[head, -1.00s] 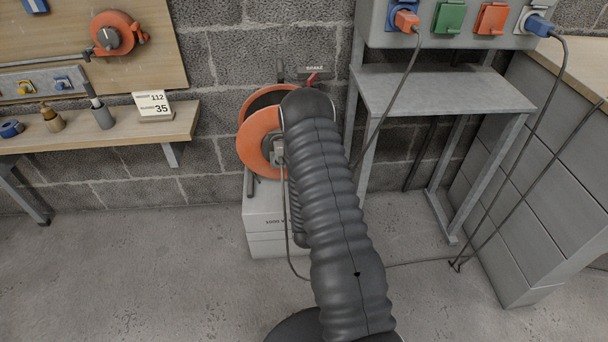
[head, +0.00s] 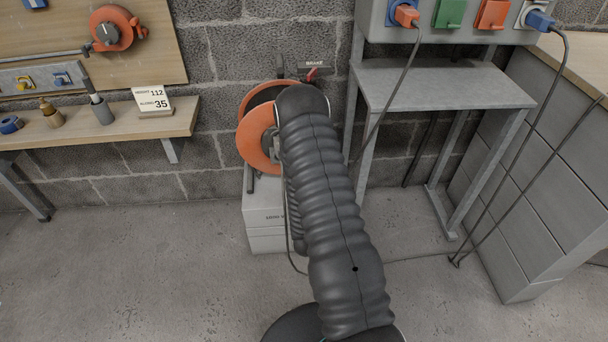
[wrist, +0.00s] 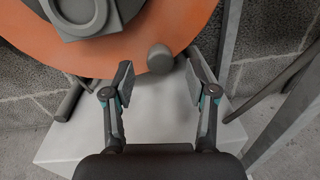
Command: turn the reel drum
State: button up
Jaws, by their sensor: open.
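The orange reel drum (head: 256,140) stands on a white-grey box against the block wall, partly hidden by my arm in the head view. In the wrist view the drum's orange face (wrist: 190,22) fills the top, with a grey hub (wrist: 85,15) at its upper left. A round grey knob (wrist: 160,58) sits near the drum's lower rim. My gripper (wrist: 158,80) is open, its fingers on either side of and just below the knob. I cannot tell whether either finger touches it. In the head view my gripper is hidden behind my arm.
A red brake lever (head: 312,75) is on the wall above right of the drum. A grey metal stand (head: 440,88) is close on the right, with cables hanging past it. A wooden shelf (head: 110,128) is at left. The box (head: 264,222) is below the drum.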

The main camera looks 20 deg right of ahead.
jog(key=v, duration=0.8)
jog(key=shift+a, duration=0.1)
